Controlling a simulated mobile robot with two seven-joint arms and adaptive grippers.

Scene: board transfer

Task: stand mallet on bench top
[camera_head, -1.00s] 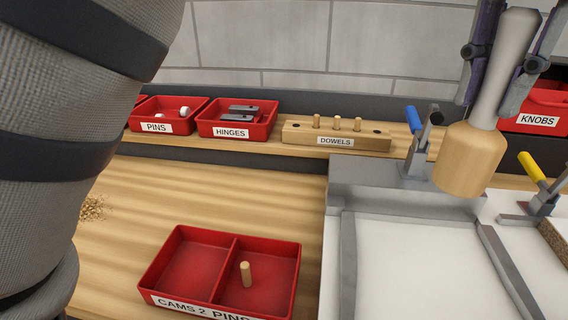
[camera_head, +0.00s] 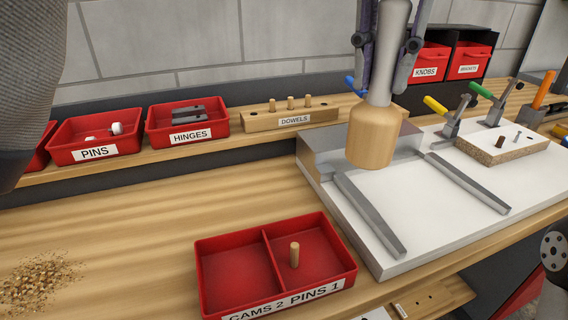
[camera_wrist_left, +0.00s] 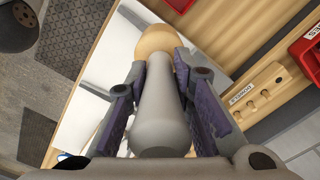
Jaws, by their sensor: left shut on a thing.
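The mallet has a grey handle and a pale wooden head (camera_head: 372,138). It is upright with its head down. My left gripper (camera_head: 382,84) is shut on the grey handle and holds the mallet in front of the grey block at the back of the white board. In the left wrist view, the handle (camera_wrist_left: 158,105) lies between the two purple-padded fingers, with the wooden head beyond them. Whether the head touches anything below is hard to tell; it looks raised.
A red divided tray (camera_head: 228,268) holding one dowel sits at the front. The white board (camera_head: 450,215) carries grey rails and a chipboard piece (camera_head: 505,147). Red bins (camera_head: 97,138) and a dowel block (camera_head: 262,118) line the back shelf. Sawdust (camera_head: 45,280) lies at left.

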